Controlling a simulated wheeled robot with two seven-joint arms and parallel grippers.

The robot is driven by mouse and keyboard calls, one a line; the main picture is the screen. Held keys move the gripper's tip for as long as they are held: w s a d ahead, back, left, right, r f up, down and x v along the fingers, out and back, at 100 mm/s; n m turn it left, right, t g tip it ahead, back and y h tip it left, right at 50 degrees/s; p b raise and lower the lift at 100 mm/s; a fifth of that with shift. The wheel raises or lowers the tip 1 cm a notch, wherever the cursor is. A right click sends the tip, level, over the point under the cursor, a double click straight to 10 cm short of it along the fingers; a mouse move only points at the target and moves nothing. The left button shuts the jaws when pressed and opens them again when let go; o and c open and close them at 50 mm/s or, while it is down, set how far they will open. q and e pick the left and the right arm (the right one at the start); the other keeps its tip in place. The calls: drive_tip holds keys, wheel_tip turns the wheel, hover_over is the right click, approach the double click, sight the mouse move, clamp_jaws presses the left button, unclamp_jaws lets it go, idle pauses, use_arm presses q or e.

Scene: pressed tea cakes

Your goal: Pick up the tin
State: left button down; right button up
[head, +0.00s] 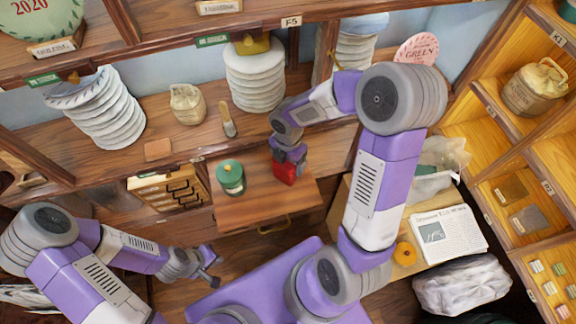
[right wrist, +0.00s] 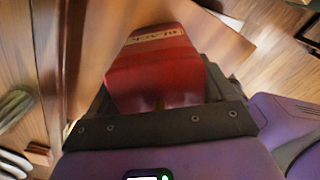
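A red tin (head: 286,172) with a pale label band stands upright at the back right of the small wooden table. In the right wrist view the red tin (right wrist: 158,70) fills the space between the dark fingers, and its band reads "BLACK". My right gripper (head: 288,156) reaches it from above and behind, with a finger close against each side. Whether the tin's base touches the wood is hard to tell. My left gripper (head: 211,268) hangs low at the left, away from the tin, with no object seen in it; its finger gap is unclear.
A green round canister (head: 230,178) stands left of the red tin on the same wooden top (head: 262,205). Shelves behind hold stacked wrapped cakes (head: 256,80) and a small cloth bag (head: 188,104). A newspaper (head: 446,236) lies on a surface at the right.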

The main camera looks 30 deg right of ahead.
drive_tip(key=shift+c, duration=0.8)
wheel_tip(320, 180, up, 10)
drive_tip(key=shift+r+p, duration=0.1)
drive_tip(key=shift+p, duration=0.75)
drive_tip(key=shift+f, duration=0.2)
